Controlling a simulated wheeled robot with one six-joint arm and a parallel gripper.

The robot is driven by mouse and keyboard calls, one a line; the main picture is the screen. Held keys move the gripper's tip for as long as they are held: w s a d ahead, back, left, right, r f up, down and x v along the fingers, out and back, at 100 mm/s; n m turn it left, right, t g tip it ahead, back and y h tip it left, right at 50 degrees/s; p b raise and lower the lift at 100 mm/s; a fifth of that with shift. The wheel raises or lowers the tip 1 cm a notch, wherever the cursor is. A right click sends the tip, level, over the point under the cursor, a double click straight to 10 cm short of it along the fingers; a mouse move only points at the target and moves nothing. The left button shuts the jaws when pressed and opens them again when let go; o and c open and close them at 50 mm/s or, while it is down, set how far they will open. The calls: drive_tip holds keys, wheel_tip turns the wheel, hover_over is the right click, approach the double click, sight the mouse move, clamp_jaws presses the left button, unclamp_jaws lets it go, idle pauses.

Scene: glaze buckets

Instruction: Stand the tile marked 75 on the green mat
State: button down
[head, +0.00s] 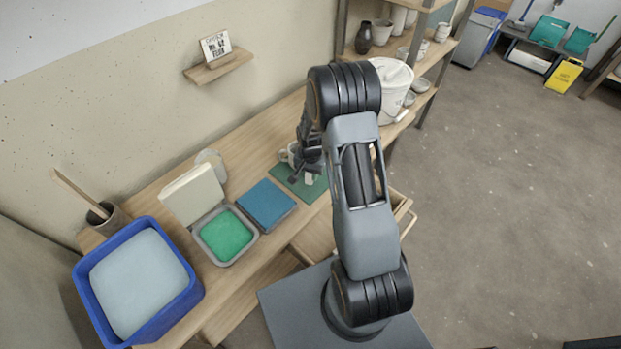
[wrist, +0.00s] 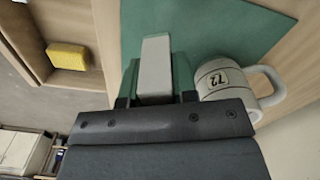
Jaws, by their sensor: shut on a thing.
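My gripper (wrist: 156,88) is shut on a pale grey-white tile (wrist: 155,62), held between its two fingers. No number shows on the side of the tile that I see. The green mat (wrist: 206,22) lies beneath and beyond the tile. I cannot tell whether the tile's lower edge touches the mat. In the head view my gripper (head: 309,168) is over the green mat (head: 318,190), with the pale tile (head: 309,179) low between the fingers. My arm hides part of the mat there.
A white mug (wrist: 222,78) marked 72 stands close to the right of my gripper in the wrist view. A yellow sponge (wrist: 67,57) lies in an open drawer.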

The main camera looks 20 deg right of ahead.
sight(310, 179)
drive_tip(key=shift+w+d+f, duration=0.1)
drive_tip(key=shift+w+f, duration=0.1)
drive_tip(key=shift+f, duration=1.6)
drive_tip(key=shift+f, duration=0.15)
drive_tip(key=c, duration=0.9)
unclamp_jaws()
